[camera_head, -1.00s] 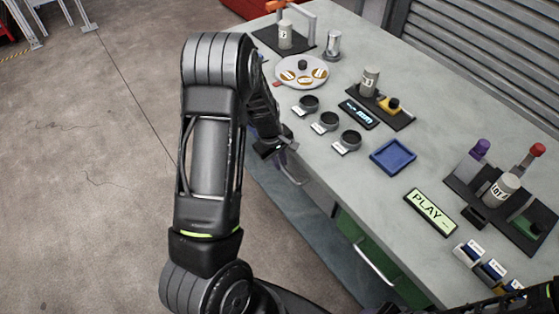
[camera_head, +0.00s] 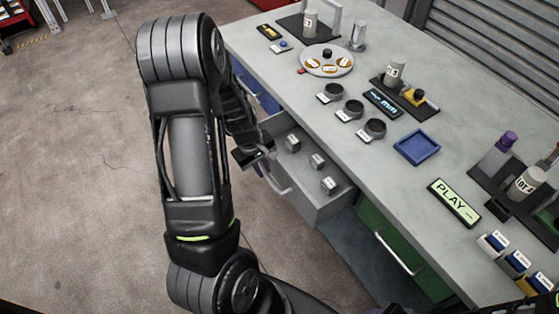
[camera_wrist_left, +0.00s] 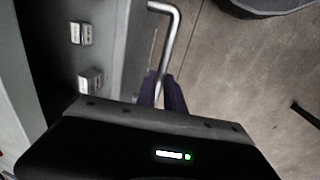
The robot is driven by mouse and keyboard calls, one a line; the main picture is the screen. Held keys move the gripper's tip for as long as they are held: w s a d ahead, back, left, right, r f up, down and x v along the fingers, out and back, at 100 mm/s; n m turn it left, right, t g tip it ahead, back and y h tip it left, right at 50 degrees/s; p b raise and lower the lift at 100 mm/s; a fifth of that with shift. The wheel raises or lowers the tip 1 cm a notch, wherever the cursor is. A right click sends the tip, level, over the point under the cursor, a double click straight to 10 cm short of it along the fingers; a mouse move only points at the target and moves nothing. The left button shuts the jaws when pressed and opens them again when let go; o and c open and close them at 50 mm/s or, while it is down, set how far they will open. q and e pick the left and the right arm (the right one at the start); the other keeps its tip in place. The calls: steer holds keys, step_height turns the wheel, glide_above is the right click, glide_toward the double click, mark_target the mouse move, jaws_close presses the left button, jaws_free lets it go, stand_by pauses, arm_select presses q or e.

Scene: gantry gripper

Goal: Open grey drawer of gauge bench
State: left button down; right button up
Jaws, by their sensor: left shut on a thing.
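The grey drawer (camera_head: 333,208) of the gauge bench stands well open in the head view, with three small grey labelled blocks (camera_head: 317,161) inside. Its bar handle (camera_head: 279,186) is on the drawer front. My left gripper (camera_head: 263,166) is at that handle; my arm hides part of it and the drawer's left end. In the left wrist view the dark fingers (camera_wrist_left: 164,94) of my left gripper are shut on the metal handle (camera_wrist_left: 169,45). The drawer front (camera_wrist_left: 128,40) and two blocks show to the left. My right gripper is not in view.
A green drawer (camera_head: 385,240) is shut beside the grey one; a blue drawer front is partly hidden. Open floor (camera_head: 80,200) lies left.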

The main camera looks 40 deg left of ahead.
arm_select(q)
steer(key=s+a+b, duration=0.1)
steer(key=s+a, duration=0.1)
steer(key=s, duration=0.5)
steer(key=shift+s, duration=0.4)
steer(key=shift+a, duration=0.1)
steer(key=c, duration=1.7)
jaws_free()
steer(key=r+p, duration=0.1)
steer(key=r, duration=0.1)
steer(key=s+r, duration=0.1)
steer(key=r, duration=0.2)
steer(key=r+p, duration=0.1)
steer(key=r, duration=0.1)
steer(key=shift+s+a+r+p, duration=0.2)
steer(key=shift+a+r+p, duration=0.05)
steer(key=shift+r+p, duration=0.1)
steer(key=shift+s, duration=0.1)
